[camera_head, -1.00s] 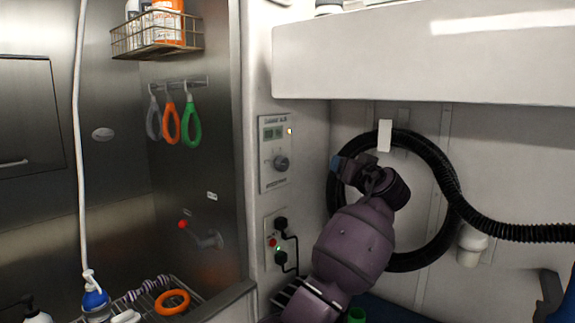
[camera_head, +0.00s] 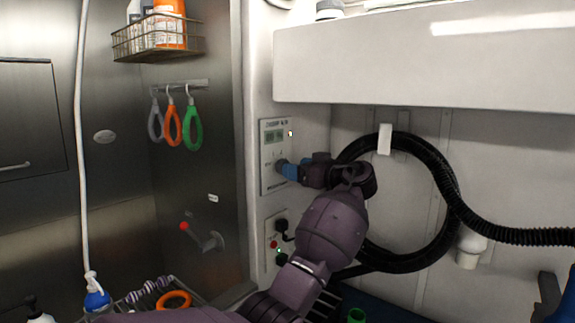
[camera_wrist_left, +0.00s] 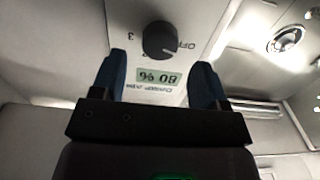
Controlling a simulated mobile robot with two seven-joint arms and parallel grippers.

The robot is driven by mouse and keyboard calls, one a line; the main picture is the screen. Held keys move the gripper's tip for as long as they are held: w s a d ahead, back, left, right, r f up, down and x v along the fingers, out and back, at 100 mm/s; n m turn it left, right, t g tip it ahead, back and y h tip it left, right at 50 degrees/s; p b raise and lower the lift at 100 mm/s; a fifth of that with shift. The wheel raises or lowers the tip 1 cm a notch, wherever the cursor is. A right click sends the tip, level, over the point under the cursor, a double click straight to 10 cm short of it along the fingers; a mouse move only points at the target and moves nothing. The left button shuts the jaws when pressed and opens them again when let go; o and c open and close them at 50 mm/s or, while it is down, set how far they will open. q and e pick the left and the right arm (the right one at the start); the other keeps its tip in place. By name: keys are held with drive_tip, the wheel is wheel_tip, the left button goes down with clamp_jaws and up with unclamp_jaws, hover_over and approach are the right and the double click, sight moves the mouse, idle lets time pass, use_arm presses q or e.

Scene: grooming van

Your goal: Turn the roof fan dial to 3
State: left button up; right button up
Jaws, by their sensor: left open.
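The roof fan dial is a round dark knob (camera_wrist_left: 158,40) in the left wrist view, on a pale control panel (camera_head: 266,135). A "3" and "OFF" are printed on either side of it. Its pointer is too unclear to read. A small green display (camera_wrist_left: 159,77) shows upside down beside the knob. My left gripper (camera_head: 283,168) is at the panel in the head view, covering most of the dial. In the wrist view its blue fingers (camera_wrist_left: 159,60) are open, with the knob just past the tips, between their lines. Contact cannot be told. My right gripper is not seen.
A lower socket panel (camera_head: 273,244) with black plugs sits below the control panel. A black coiled hose (camera_head: 447,180) hangs on the wall to the right, behind my arm. A white overhead cabinet (camera_head: 420,55) juts out above. A steel tub wall (camera_head: 195,220) lies left.

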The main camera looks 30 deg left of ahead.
use_arm(q)
drive_tip(key=a, duration=0.3)
drive_tip(key=shift+w+a, duration=0.15)
drive_tip(key=shift+a, duration=0.2)
